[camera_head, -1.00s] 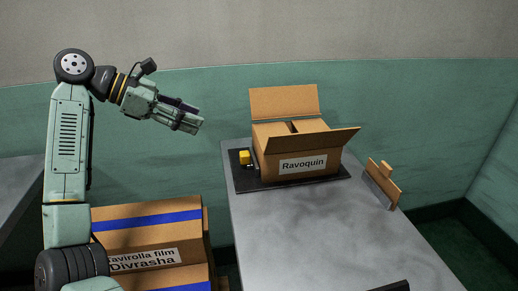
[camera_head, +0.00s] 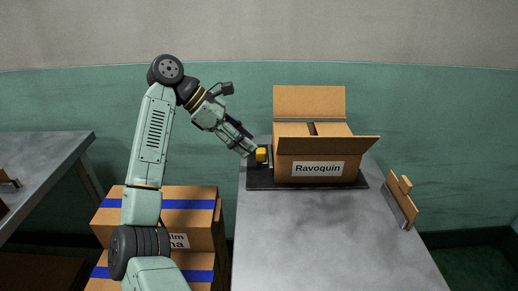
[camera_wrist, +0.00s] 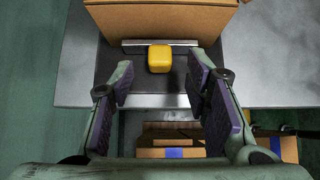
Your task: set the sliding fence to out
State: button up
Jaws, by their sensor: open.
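A yellow block-shaped handle (camera_head: 262,154) stands at the left end of a dark base plate (camera_head: 260,183), beside the carton. In the wrist view, the yellow handle (camera_wrist: 159,58) sits in front of a thin metal bar (camera_wrist: 132,46), which looks like the sliding fence. My gripper (camera_head: 250,150) reaches down to the handle from the left. In the wrist view, my gripper (camera_wrist: 160,66) is open, with one finger on each side of the handle and a gap to both. Whether the fingertips reach past the handle in depth is unclear.
An open carton labelled Ravoquin (camera_head: 310,165) stands on the base plate, close behind the bar. A wooden piece with a grey plate (camera_head: 402,203) stands at the table's right edge. The grey table's (camera_head: 320,240) front is clear. Closed cartons with blue tape (camera_head: 200,205) stand left.

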aim_at(258, 150)
jog(key=shift+p+x, duration=0.35)
jog(key=shift+x, duration=2.15)
grip_shut()
